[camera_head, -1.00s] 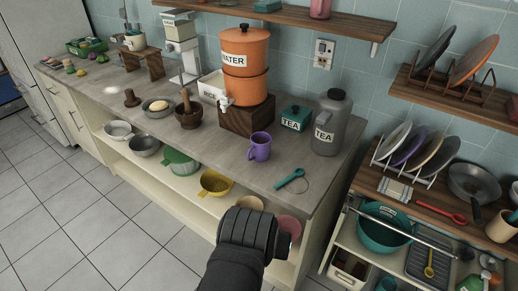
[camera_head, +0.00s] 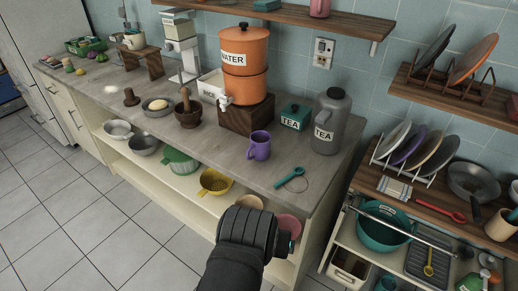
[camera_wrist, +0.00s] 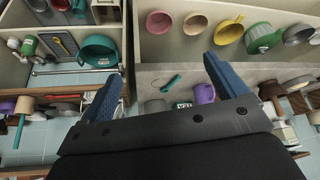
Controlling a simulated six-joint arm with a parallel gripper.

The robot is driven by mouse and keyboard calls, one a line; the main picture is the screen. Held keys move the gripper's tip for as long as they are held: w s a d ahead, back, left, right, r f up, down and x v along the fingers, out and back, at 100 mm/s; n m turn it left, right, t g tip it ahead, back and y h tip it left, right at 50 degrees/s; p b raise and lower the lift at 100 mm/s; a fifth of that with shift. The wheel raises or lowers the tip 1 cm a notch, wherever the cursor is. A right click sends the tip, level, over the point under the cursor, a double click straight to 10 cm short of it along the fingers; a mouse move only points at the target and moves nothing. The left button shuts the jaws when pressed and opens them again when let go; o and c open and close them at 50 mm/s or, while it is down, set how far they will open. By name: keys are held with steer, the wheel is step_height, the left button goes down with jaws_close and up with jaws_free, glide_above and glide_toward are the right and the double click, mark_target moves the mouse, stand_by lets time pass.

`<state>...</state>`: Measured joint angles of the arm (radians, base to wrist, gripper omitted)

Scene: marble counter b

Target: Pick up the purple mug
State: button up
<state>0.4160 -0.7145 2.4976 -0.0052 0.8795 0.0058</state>
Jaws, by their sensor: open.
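The purple mug (camera_head: 260,147) stands upright on the grey counter, in front of the wooden stand under the orange water dispenser. In the head view only my dark arm and wrist show, low in front of the counter; the fingers are hidden there.
Near the mug stand a teal tea box (camera_head: 296,117), a grey tea jug (camera_head: 331,122), the orange dispenser (camera_head: 244,52) and a mortar (camera_head: 188,113). Bowls fill the shelf below. Bare counter (camera_head: 222,160) lies left of the mug.

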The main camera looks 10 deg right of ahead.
steer(key=shift+w, duration=0.1)
steer(key=w+d+f+m+g+y, duration=0.2)
steer(key=w+d+m+g, duration=0.1)
steer(key=w, duration=0.6)
steer(key=w+a+r+m+h, duration=0.1)
steer(key=w+r+m, duration=0.15)
steer(key=w, duration=0.75)
steer(key=w+r+m+h, duration=0.2)
steer(key=w+r, duration=0.2)
steer(key=w, duration=0.6)
steer(key=w+a+r+m+h, duration=0.15)
steer(key=w+r, duration=0.25)
steer(key=w, duration=0.6)
glide_toward(261, 141)
steer(key=s+f, duration=0.1)
steer(key=s, duration=0.1)
steer(key=shift+m+g, duration=0.3)
steer(key=shift+m, duration=0.1)
steer(key=shift+d+x, duration=0.15)
steer(key=shift+x, duration=1.45)
steer(key=shift+d+x, duration=0.15)
steer(key=shift+x, duration=1.45)
steer(key=shift+s+r, duration=0.1)
steer(key=shift+r, duration=0.1)
steer(key=c, duration=1.3)
